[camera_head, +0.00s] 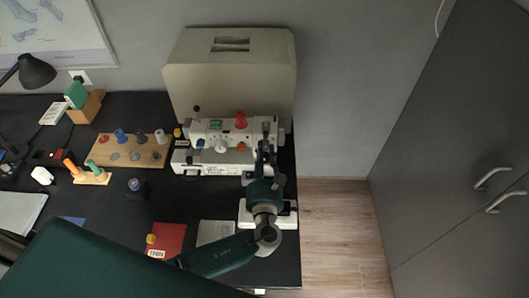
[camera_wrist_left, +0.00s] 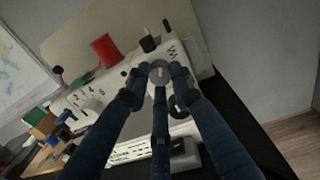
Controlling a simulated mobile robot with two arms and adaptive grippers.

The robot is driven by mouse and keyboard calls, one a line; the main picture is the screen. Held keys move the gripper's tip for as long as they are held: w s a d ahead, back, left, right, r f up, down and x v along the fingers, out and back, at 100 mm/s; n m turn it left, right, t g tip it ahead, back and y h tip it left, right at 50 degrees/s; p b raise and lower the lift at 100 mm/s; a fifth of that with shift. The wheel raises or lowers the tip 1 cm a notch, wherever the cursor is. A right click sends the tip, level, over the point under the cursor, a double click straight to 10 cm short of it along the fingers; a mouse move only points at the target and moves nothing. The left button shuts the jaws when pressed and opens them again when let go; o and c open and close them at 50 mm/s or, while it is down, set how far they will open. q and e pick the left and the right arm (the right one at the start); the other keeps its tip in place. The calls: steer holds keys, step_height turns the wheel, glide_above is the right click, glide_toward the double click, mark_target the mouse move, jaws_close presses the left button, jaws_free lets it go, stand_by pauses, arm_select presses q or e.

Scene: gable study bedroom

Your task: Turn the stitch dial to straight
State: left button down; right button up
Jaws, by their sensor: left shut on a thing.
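The white sewing machine (camera_head: 222,129) stands at the back right of the black desk, in front of a large beige case. My left gripper (camera_head: 266,140) is at its right end, with my arm reaching in over the desk. In the left wrist view the fingers of my left gripper (camera_wrist_left: 158,80) are closed around a round grey dial (camera_wrist_left: 158,69) on the machine's white face. The fingers hide much of the dial, and I cannot read its setting. A red thread spool (camera_head: 240,119) stands on top of the machine; it also shows in the wrist view (camera_wrist_left: 106,49). My right gripper is not in view.
The beige case (camera_head: 225,85) stands close behind the machine. A wooden spool board (camera_head: 130,150) lies to the left. A red booklet (camera_head: 168,238) and a pale sheet (camera_head: 213,232) lie in front. Grey cabinets (camera_head: 455,150) stand right, beyond open floor (camera_head: 335,230).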

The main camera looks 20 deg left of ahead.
arm_select(q)
steer(key=shift+f, duration=0.1)
steer(key=shift+f+n+b, duration=0.1)
steer(key=shift+n+b, duration=0.9)
steer(key=shift+n, duration=0.1)
steer(key=n+b, duration=0.2)
steer(key=shift+n, duration=0.3)
steer(key=n+b, duration=0.5)
steer(key=shift+n+b, duration=0.4)
steer(key=shift+n, duration=0.4)
steer(key=shift+r+n, duration=0.2)
steer(key=shift+n, duration=0.1)
